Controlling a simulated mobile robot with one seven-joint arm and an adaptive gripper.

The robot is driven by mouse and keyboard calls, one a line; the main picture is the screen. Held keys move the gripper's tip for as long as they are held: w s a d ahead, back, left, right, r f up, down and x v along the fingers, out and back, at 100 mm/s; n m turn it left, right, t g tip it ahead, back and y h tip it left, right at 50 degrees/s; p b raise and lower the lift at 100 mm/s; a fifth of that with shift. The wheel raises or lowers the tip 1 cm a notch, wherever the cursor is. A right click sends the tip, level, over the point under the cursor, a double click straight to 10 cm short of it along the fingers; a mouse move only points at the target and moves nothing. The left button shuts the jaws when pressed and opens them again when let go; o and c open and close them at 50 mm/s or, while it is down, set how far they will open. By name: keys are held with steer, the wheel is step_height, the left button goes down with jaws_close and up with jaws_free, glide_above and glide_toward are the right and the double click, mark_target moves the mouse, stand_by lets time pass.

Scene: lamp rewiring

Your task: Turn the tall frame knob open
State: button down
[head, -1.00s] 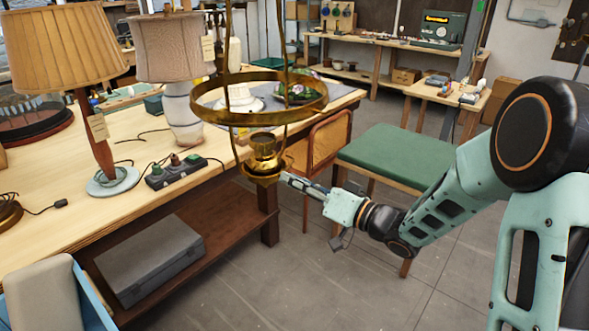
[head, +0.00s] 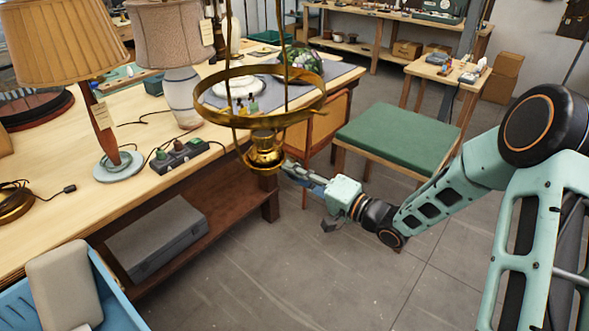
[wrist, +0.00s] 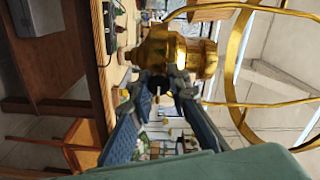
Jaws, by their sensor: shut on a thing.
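The tall brass frame has a wide ring (head: 258,121) with thin uprights. A brass burner (head: 263,150) sits at its bottom; its body shows large in the wrist view (wrist: 172,52). My gripper (head: 286,165) is at the burner's right side in the head view. In the wrist view my gripper (wrist: 160,86) has its two dark fingers closed in at the burner's side, with their tips against the brass. The knob is mostly hidden between the fingertips; how far it is turned cannot be told.
The wooden workbench (head: 60,222) on the left holds two shaded lamps (head: 68,40) (head: 170,35) and a switch box (head: 178,155). A green-topped stool (head: 398,138) stands behind my arm. A blue bin (head: 25,310) is at lower left. Floor in front is clear.

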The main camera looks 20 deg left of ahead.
stand_by(0.5)
steer(key=c, duration=1.8)
jaws_free()
steer(key=v, duration=1.2)
